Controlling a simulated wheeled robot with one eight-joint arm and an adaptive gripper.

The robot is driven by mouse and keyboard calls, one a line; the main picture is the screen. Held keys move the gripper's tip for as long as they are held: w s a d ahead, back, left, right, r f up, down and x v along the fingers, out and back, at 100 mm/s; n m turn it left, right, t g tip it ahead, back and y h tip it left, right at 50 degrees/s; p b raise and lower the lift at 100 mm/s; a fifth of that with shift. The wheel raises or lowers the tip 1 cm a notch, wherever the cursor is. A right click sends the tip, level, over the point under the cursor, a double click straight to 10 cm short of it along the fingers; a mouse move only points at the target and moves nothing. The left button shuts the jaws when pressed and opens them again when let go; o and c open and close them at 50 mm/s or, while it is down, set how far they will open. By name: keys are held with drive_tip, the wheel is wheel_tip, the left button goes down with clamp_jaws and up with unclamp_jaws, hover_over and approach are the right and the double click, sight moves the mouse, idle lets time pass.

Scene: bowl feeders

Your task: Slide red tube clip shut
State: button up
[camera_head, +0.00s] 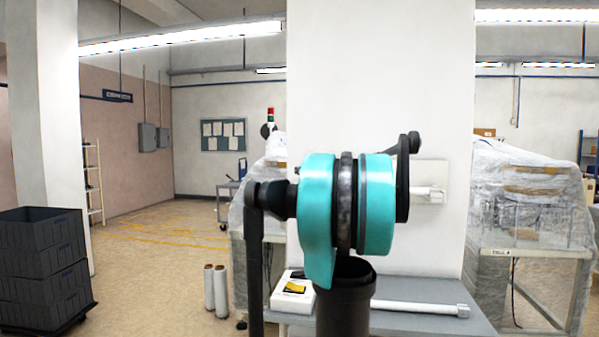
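No red tube clip can be made out. A white tube-like fitting (431,194) sits on a pale plate (437,172) on the white pillar, partly hidden behind my arm. A long white tube (420,308) with a blockier right end lies on the grey table (480,322) below. Whether either belongs to the clip cannot be told. My teal and black arm links fill the middle of the view and hide part of the pillar and table. My gripper's fingers do not show.
A white box with a yellow-and-black item (295,288) lies on the table's left. Wrapped machines (530,190) flank the white pillar (380,80). Dark stacked crates (40,270) stand at left, two white rolls (215,290) nearer the middle. Open floor lies between.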

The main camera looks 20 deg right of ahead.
drive_tip(key=o, duration=0.5)
drive_tip(key=shift+s+d, duration=0.1)
drive_tip(key=shift+d, duration=0.05)
drive_tip(key=shift+c, duration=0.2)
drive_tip(key=shift+s, duration=0.1)
drive_tip(key=s+d, duration=0.2)
drive_tip(key=s, duration=0.9)
drive_tip(key=shift+s, duration=0.3)
drive_tip(key=shift+d, duration=0.15)
